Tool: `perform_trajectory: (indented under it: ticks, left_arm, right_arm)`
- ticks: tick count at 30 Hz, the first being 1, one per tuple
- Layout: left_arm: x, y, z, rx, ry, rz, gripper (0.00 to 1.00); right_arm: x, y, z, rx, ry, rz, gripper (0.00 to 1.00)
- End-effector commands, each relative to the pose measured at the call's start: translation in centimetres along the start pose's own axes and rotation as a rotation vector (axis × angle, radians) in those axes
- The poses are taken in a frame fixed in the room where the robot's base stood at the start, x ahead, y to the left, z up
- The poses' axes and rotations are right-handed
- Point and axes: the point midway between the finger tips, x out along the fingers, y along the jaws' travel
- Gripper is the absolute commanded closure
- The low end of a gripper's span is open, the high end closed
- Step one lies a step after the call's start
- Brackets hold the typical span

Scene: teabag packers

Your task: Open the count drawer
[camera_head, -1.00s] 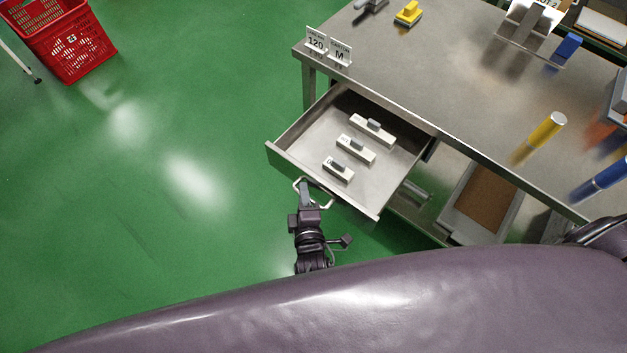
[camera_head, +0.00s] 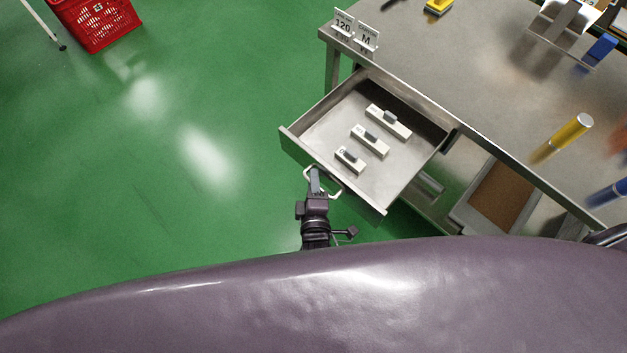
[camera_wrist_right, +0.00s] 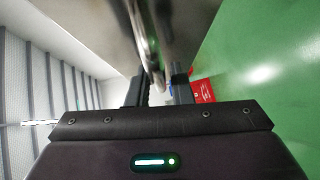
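The count drawer (camera_head: 336,128) is a grey metal drawer, pulled well out from under the steel table. Three white blocks with dark grips lie in a row inside it. Its pale loop handle (camera_head: 333,193) is on the front panel. My right gripper (camera_head: 315,181) is at the handle, with its fingers around the bar. In the right wrist view the blurred handle bar (camera_wrist_right: 154,72) passes between the two dark fingers (camera_wrist_right: 160,92), which appear closed on it. My left gripper is not in view.
The steel table (camera_head: 430,70) carries number and letter signs (camera_head: 354,34), a yellow cylinder (camera_head: 566,134) and other items. A tray with a brown surface (camera_head: 503,192) lies below it. A red basket (camera_head: 100,22) stands at upper left. Green floor left of the drawer is clear.

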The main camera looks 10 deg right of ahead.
Motion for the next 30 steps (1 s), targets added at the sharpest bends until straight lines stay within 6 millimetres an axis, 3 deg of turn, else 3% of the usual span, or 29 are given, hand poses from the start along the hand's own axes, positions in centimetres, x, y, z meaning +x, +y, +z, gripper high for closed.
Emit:
perform_trajectory:
  ticks: [4,16,30]
  left_arm:
    - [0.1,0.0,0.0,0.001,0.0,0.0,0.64]
    - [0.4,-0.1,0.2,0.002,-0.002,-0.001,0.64]
    - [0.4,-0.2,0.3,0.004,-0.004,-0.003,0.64]
  right_arm:
    - [-1.1,-0.1,0.0,-0.001,0.0,-0.001,0.8]
    - [-7.2,-0.1,0.0,0.0,0.0,-0.002,0.8]
    - [-7.8,0.0,0.0,0.0,0.0,0.0,0.8]
